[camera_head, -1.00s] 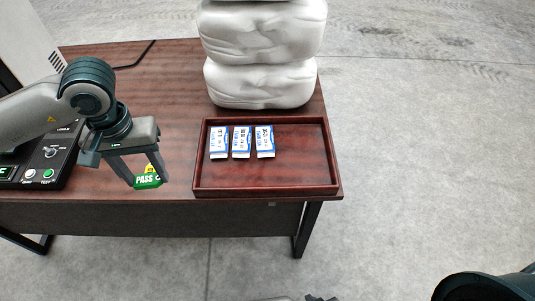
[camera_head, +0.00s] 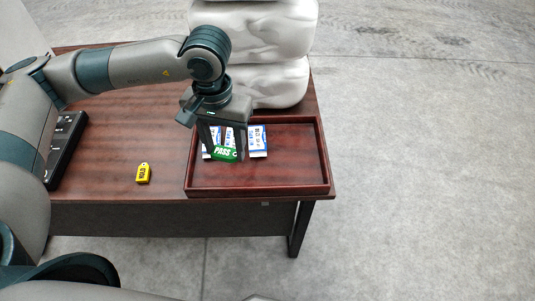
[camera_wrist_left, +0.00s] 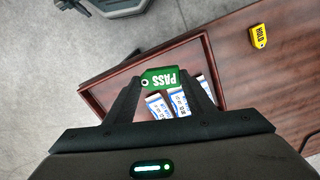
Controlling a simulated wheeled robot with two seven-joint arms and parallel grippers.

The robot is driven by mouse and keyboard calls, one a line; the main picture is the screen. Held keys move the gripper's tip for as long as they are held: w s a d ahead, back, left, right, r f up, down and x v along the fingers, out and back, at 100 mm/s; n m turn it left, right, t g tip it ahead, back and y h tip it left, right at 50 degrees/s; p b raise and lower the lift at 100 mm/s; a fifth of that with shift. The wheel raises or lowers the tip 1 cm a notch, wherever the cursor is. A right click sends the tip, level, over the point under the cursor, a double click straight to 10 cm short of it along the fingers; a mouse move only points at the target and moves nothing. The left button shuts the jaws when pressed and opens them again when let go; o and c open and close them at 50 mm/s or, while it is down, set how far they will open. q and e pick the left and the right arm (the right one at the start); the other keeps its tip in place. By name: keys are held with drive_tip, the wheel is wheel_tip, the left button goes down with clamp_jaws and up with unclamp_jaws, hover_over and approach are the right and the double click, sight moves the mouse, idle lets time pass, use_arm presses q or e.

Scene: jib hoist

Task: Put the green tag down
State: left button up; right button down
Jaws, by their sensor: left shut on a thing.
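The green tag (camera_head: 224,153), marked PASS, is between the fingertips of my left gripper (camera_head: 227,154). The gripper is shut on it and holds it over the left part of the wooden tray (camera_head: 290,188). In the head view the tag covers part of the blue-and-white packets (camera_head: 257,141) in the tray. The left wrist view also shows the tag (camera_wrist_left: 167,79) across the fingertips, with the packets (camera_wrist_left: 158,106) beyond it. How high the tag is above the tray floor I cannot tell.
A yellow tag (camera_head: 143,173) marked HOLD lies on the table left of the tray. White stacked bulky shapes (camera_head: 280,80) stand behind the tray. A dark device (camera_head: 66,146) is at the table's left. The tray's right and front parts are clear.

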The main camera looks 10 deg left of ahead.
drive_tip(key=shift+w, duration=0.15)
